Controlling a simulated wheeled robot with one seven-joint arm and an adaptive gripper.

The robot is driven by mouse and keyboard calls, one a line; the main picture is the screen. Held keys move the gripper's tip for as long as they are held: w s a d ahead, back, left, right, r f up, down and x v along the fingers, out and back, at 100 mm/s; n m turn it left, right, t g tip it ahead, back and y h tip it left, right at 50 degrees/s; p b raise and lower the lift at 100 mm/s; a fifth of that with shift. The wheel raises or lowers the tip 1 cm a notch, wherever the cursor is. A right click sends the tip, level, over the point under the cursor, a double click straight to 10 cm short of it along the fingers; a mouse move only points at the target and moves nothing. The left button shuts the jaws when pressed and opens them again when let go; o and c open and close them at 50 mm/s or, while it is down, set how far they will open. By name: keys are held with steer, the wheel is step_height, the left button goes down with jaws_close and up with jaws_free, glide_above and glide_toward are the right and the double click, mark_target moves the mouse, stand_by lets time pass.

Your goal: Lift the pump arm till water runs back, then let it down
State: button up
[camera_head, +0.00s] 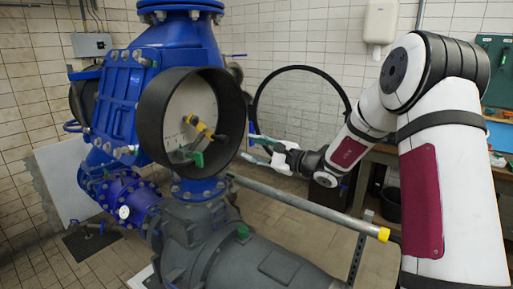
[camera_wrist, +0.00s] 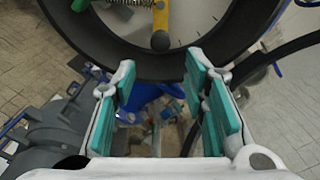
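A long grey bar with a yellow end (camera_head: 310,205) slants from the blue pump down to the lower right; it looks like the pump arm, though I cannot be sure. The blue pump body (camera_head: 125,90) carries a round black housing (camera_head: 150,125) with a yellow lever (camera_head: 201,127) inside. In the wrist view this lever ends in a dark ball (camera_wrist: 160,41) near the housing's rim (camera_wrist: 150,66). My gripper (camera_head: 257,150) is open, its teal-padded fingers apart, right of the housing and above the bar in the picture. In the wrist view the gripper (camera_wrist: 160,85) has nothing between its fingertips.
A grey pipe casing (camera_head: 245,260) lies below the pump. A thin black loop (camera_head: 302,68) curves behind my gripper. A workbench (camera_head: 385,155) stands at the back right, with a dark bucket (camera_head: 391,204) below it. Tiled floor (camera_head: 285,222) shows behind the bar.

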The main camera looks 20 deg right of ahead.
mark_target(227, 141)
steer(key=b+x, duration=0.5)
steer(key=x, duration=0.6)
steer(key=shift+w+a+f+b, duration=0.15)
steer(key=shift+w+b, duration=0.2)
steer(key=shift+w+a+b, duration=0.3)
steer(key=shift+w+a, duration=0.1)
steer(key=shift+w, duration=0.1)
jaws_close()
steer(key=shift+r, duration=0.25)
